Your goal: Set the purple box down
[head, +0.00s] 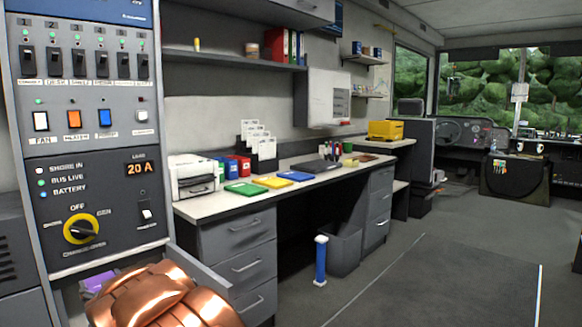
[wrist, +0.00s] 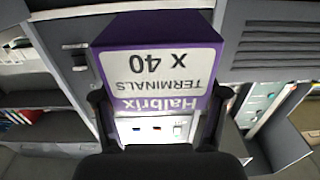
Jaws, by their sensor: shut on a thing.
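The purple box (wrist: 155,30) fills the upper middle of the wrist view. Its white label reads "Halbrix Terminals x 40", upside down there. My gripper (wrist: 160,108) is shut on the box, with one dark finger at each side of it. In the head view a small purple patch (head: 98,283), likely the same box, shows at the lower left behind my copper-coloured arm, which hides the rest. I cannot tell whether the box touches any surface beneath it.
A switch panel (head: 88,130) stands close at the left, above my arm. A bin (head: 344,250) and a blue cylinder (head: 320,260) stand on the floor. The floor at right is open.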

